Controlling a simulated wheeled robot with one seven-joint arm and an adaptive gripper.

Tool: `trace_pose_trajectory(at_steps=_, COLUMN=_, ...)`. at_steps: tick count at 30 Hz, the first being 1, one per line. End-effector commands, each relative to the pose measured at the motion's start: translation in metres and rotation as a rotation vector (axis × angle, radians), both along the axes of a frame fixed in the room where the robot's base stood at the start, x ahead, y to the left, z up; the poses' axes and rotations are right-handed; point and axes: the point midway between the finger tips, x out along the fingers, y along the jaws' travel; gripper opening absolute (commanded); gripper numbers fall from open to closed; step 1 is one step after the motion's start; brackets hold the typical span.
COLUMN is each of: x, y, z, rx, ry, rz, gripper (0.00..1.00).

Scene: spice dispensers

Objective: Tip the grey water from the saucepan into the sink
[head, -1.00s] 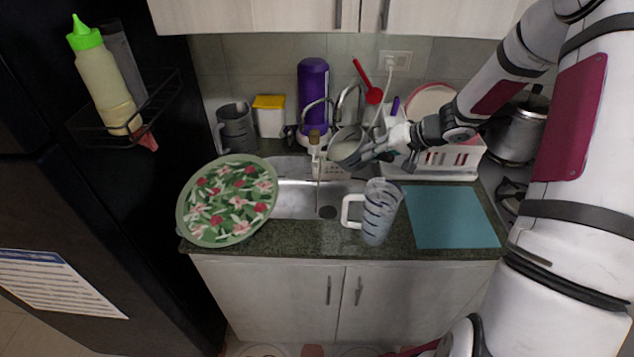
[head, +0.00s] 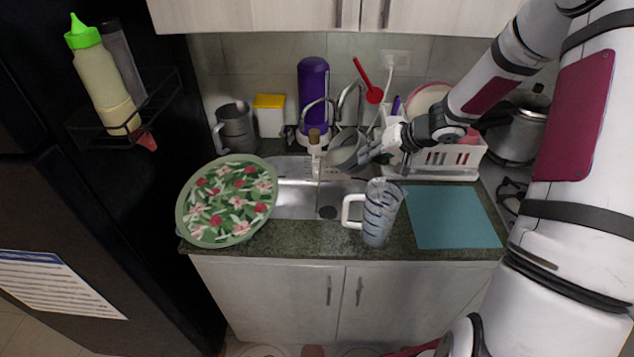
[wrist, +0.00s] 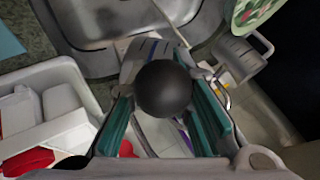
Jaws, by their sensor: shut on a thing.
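The grey saucepan (head: 343,150) is held above the back of the sink (head: 293,202), near the taps. It is tilted with its mouth towards the left, and I cannot clearly tell how much grey water is in it. My gripper (head: 371,154) is at its right side, shut on its handle. In the wrist view, a dark round handle end (wrist: 164,88) sits between the teal finger pads of my gripper and hides part of the saucepan. The metal sink also shows in the wrist view (wrist: 92,58).
A green floral plate (head: 229,201) overlaps the sink's left side. A striped mug (head: 380,214) stands at its front right edge. A white dish rack (head: 452,158) is right of my gripper. A purple bottle (head: 313,88) and grey pitcher (head: 237,128) stand behind. A blue mat (head: 452,217) lies at right.

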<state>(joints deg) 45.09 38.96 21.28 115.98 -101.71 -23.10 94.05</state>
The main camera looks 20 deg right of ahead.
Motion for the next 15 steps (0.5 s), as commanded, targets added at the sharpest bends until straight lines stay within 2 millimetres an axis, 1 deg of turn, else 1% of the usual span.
trace_pose_trajectory(at_steps=15, x=0.0009, y=0.0055, z=-0.0056, rx=-0.053, ry=0.006, rz=0.001, gripper=0.00)
